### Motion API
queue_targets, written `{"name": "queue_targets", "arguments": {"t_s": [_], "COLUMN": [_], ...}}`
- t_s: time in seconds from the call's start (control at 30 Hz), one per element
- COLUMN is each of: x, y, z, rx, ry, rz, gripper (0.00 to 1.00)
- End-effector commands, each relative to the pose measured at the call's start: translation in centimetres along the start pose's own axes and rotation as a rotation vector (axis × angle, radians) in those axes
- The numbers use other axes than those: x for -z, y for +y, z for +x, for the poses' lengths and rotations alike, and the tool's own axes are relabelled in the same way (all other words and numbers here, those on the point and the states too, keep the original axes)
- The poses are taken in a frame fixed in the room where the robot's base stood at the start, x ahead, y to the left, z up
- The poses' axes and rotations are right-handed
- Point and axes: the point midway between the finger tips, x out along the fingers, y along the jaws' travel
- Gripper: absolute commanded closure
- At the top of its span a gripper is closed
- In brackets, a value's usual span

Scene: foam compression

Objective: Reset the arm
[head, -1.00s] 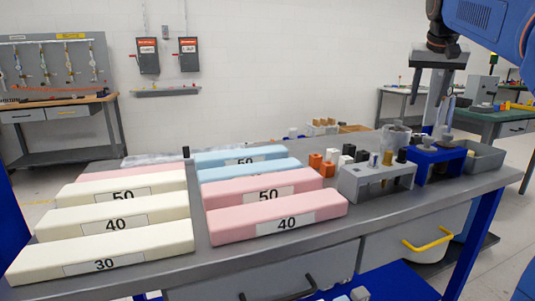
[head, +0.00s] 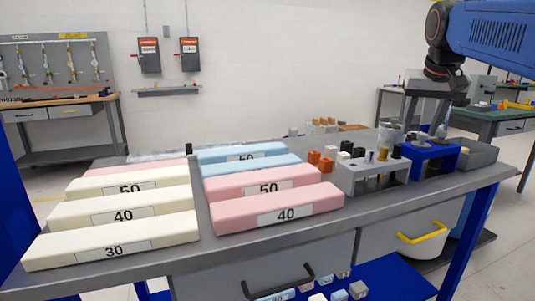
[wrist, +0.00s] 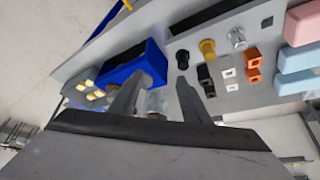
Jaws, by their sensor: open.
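My gripper (head: 427,126) hangs from the blue arm at the upper right of the head view. It points down, over or behind the blue holder (head: 430,158); the exact depth is hard to tell. Its fingers are apart, and no held thing shows between them. In the wrist view my gripper (wrist: 158,86) also has its two fingers spread. The blue holder shows there (wrist: 120,66) by the left finger, partly hidden. A clear, blurred item (wrist: 157,101) shows between the fingers, beneath them.
White foam blocks (head: 110,242), pink foam blocks (head: 245,216) and blue ones (head: 235,152), several labelled, cover the table's left and middle. A grey holder (head: 355,183) and small orange and dark pieces stand beside the blue holder. A grey bin (head: 480,155) sits at the right.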

Motion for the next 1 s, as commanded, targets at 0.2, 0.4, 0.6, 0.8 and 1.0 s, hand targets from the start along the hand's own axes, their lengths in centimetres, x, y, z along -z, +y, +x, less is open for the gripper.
{"name": "queue_targets", "arguments": {"t_s": [0.2,0.4,0.6,0.8,1.0], "x": [-9.3,-18.1,-26.9,-35.3,-39.8], "y": [-1.2,-1.9,-2.0,-1.8,-1.5], "z": [2.1,4.9,8.2,12.1,14.4], "rx": [0.035,0.069,0.098,0.127,0.141], "ry": [-0.016,-0.03,-0.043,-0.055,-0.06], "rz": [-0.075,-0.141,-0.202,-0.258,-0.286], "gripper": [0.57,0.57,0.57,0.57,0.57]}}
